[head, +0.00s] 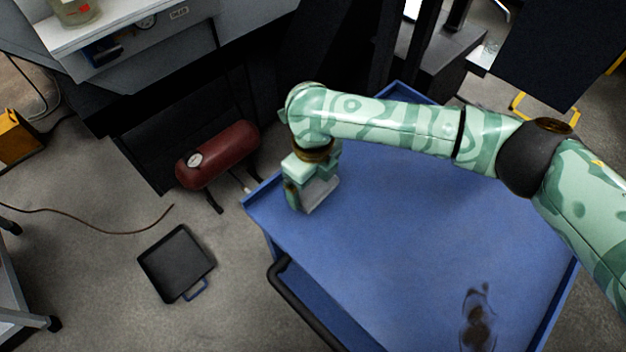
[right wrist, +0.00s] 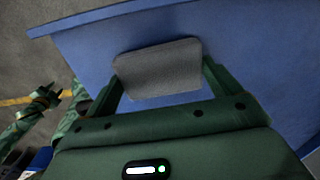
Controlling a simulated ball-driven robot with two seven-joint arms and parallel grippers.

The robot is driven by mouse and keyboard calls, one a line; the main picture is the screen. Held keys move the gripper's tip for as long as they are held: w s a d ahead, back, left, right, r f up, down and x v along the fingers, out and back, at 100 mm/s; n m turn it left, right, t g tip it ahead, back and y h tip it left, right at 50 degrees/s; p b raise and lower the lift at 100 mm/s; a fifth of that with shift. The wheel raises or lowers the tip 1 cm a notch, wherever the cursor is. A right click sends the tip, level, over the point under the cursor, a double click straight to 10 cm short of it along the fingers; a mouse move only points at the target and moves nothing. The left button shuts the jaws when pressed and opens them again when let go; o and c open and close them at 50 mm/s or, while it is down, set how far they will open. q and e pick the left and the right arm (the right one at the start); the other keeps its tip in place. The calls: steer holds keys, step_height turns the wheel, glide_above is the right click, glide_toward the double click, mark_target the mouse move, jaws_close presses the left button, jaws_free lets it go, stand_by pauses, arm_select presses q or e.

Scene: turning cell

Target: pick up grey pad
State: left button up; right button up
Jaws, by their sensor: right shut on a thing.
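The grey pad (right wrist: 158,68) is a flat, rounded slab between the two fingers of my right gripper (right wrist: 160,85) in the right wrist view. My right gripper (head: 312,203) is shut on it, over the left corner of the blue cart top (head: 400,230). In the head view the pad (head: 320,194) shows as a light grey strip at the fingers, partly hidden by the gripper. I cannot tell if the pad touches the cart. My left gripper (right wrist: 47,95) is small at the left of the right wrist view; its jaw state is unclear.
The cart has a raised rim and a dark handle (head: 300,305). A dark stain (head: 478,325) marks its near part. A red tank (head: 218,155) and a black tray (head: 176,263) are on the floor to the left. Most of the cart top is clear.

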mark_target(313, 184)
step_height(313, 184, up, 4)
steer(key=shift+f+p, duration=0.25)
steer(key=shift+p, duration=0.9)
arm_select(q)
steer(key=s+d+r+n+h+p, duration=0.1)
steer(key=s+d+r+n+p, duration=0.1)
steer(key=s+r+p, duration=0.3)
steer(key=shift+s+d+p, duration=0.5)
steer(key=shift+s+p, duration=0.4)
steer(key=shift+p, duration=0.35)
arm_select(e)
steer(key=d+r, duration=0.9)
steer(key=d, duration=0.5)
arm_select(q)
steer(key=shift+r, duration=0.1)
arm_select(e)
steer(key=shift+o, duration=0.4)
steer(key=shift+r, duration=0.1)
